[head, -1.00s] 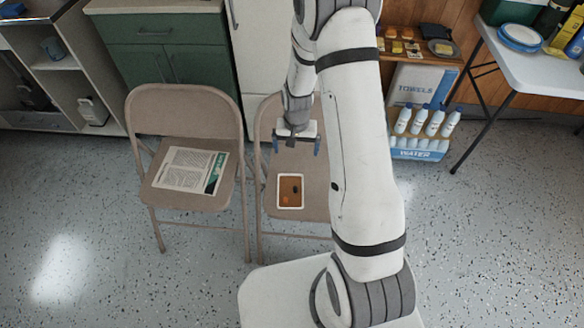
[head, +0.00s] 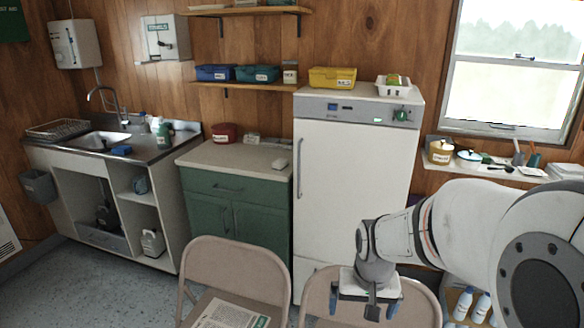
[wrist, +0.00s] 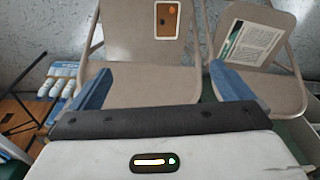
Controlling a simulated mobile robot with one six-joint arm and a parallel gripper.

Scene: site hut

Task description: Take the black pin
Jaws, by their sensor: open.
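No black pin can be made out with certainty. In the wrist view a small brown board with a pale rim (wrist: 158,33) lies on the seat of a beige folding chair (wrist: 140,80). It bears an orange spot and a faint dark mark, too small to identify. The board is out of the head view, below its lower edge. My gripper (head: 368,306) is in front of that chair's backrest in the head view. In the wrist view my gripper (wrist: 162,88) is open with nothing between its blue fingers, and the board lies beyond them.
A second folding chair (head: 235,262) with a printed sheet (head: 230,316) stands to the left. Behind are a green cabinet (head: 237,205), a white fridge (head: 351,190) and a sink counter (head: 100,150). Water bottles (head: 472,304) stand low at the right.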

